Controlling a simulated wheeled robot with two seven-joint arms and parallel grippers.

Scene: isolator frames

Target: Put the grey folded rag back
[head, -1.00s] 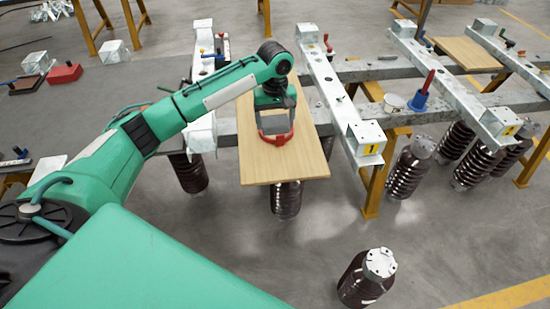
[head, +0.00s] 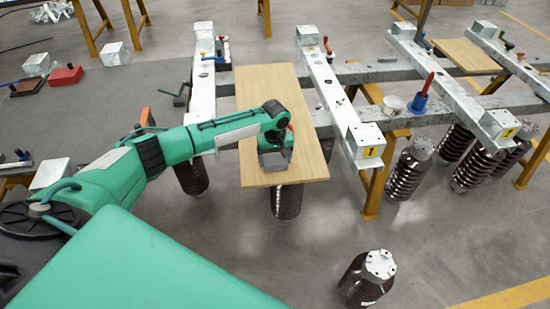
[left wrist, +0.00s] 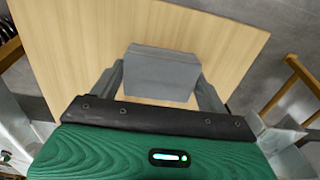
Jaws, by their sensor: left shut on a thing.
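The grey folded rag (left wrist: 162,72) is between the two fingers of my left gripper (left wrist: 162,88) in the left wrist view, over a light wooden board. In the head view my left gripper (head: 274,160) is over the front half of that board (head: 268,85), and the rag there is hard to tell from the grey fingers. The gripper is shut on the rag. I cannot tell whether the rag touches the board. My right gripper is not in view.
The board lies across grey metal beams. A beam with a yellow label (head: 335,88) runs just right of it. A blue holder with a red handle (head: 421,95) and a white cup (head: 393,104) stand farther right. A brown ribbed insulator (head: 365,277) stands on the floor in front.

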